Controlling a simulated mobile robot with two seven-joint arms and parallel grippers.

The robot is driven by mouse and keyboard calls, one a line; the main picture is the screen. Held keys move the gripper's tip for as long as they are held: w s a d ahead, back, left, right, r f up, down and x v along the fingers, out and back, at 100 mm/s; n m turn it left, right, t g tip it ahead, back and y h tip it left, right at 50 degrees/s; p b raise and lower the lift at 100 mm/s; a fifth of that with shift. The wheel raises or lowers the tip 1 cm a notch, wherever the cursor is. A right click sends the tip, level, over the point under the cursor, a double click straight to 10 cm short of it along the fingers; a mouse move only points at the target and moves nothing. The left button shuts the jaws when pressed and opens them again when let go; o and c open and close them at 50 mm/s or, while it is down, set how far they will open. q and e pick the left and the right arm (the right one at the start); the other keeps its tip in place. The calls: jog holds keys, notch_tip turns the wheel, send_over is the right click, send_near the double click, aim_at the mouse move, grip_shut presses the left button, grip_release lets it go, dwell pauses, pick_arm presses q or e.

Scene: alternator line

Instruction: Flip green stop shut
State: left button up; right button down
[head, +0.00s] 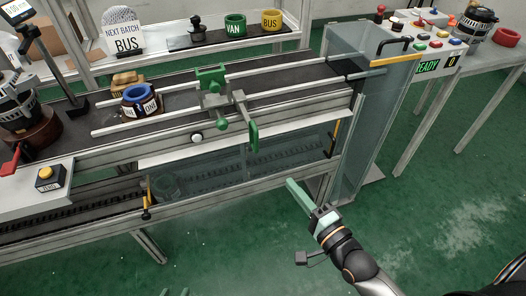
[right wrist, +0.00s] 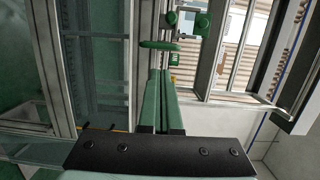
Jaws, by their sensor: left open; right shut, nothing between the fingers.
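The green stop (head: 210,78) is mounted across the rails of the upper conveyor. Its green handle (head: 252,138) hangs down over the front edge on my side. Only the fingertips of my left gripper (head: 175,292) show at the bottom edge, spread apart.
A blue and brown ring part (head: 141,101) sits on the belt left of the stop. A clear guard panel (head: 290,140) runs under the upper conveyor's front. A tall clear chute (head: 365,130) stands at the right end. The floor in front is clear.

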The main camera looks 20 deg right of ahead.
jog(key=b, duration=0.1)
send_near(257, 139)
jog(key=w, duration=0.1)
jog(key=w+f, duration=0.1)
jog(key=w, duration=0.1)
jog(key=w+a, duration=0.1)
jog(key=w, duration=0.1)
jog(key=shift+f, duration=0.4)
jog(key=shift+x, duration=0.85)
jog(key=shift+a, duration=0.1)
jog(key=x, duration=0.3)
jog(key=d+b+x, duration=0.1)
jog(key=x, duration=0.1)
jog(key=shift+w, duration=0.3)
jog(key=shift+r, duration=0.2)
